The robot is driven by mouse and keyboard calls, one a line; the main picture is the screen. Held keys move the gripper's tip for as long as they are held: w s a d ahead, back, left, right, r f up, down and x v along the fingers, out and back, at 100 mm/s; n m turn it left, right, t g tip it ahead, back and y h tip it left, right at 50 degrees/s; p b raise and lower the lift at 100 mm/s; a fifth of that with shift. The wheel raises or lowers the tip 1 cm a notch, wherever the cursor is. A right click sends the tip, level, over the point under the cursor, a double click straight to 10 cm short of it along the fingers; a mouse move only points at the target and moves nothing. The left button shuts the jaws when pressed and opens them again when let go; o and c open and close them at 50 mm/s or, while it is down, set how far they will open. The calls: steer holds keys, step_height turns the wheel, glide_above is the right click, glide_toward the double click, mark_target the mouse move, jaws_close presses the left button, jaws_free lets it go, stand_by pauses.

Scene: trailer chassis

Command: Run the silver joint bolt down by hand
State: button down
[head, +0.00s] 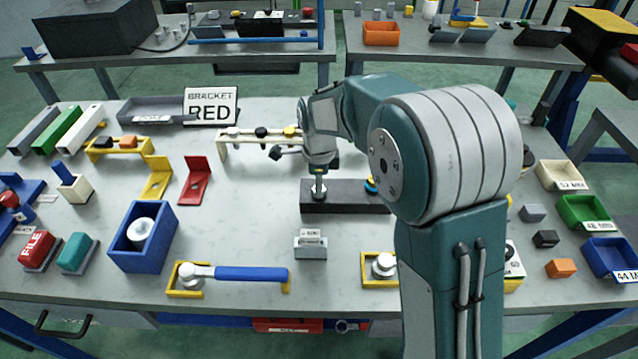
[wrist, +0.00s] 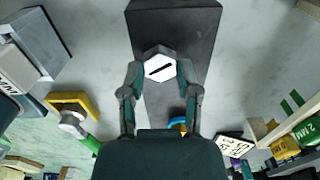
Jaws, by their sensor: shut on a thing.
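The silver joint bolt (wrist: 159,68) has a hexagonal head with a dark line across its top. It stands on a dark block (head: 343,198) on the table. My gripper (wrist: 160,78) reaches down over the block with a finger on each side of the bolt head, shut on it. In the head view my gripper (head: 319,186) is upright over the left part of the block, and the bolt's lower part is hard to make out. A blue and yellow piece (head: 371,185) sits at the block's right part, partly hidden by my arm.
A small grey stand (head: 310,245) is in front of the block. A blue-handled wrench (head: 240,273) lies in a yellow holder at the front. A wooden rack (head: 232,137) with knobs stands behind to the left. My arm hides part of the table's right side.

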steer(key=shift+w+a+r, duration=0.1)
steer(key=shift+w+r, duration=0.1)
steer(key=shift+r, duration=0.05)
steer(key=shift+c, duration=1.6)
jaws_free()
steer(key=shift+a+f, duration=0.1)
steer(key=shift+f, duration=0.05)
steer(key=shift+s, duration=0.1)
step_height(320, 180, up, 12)
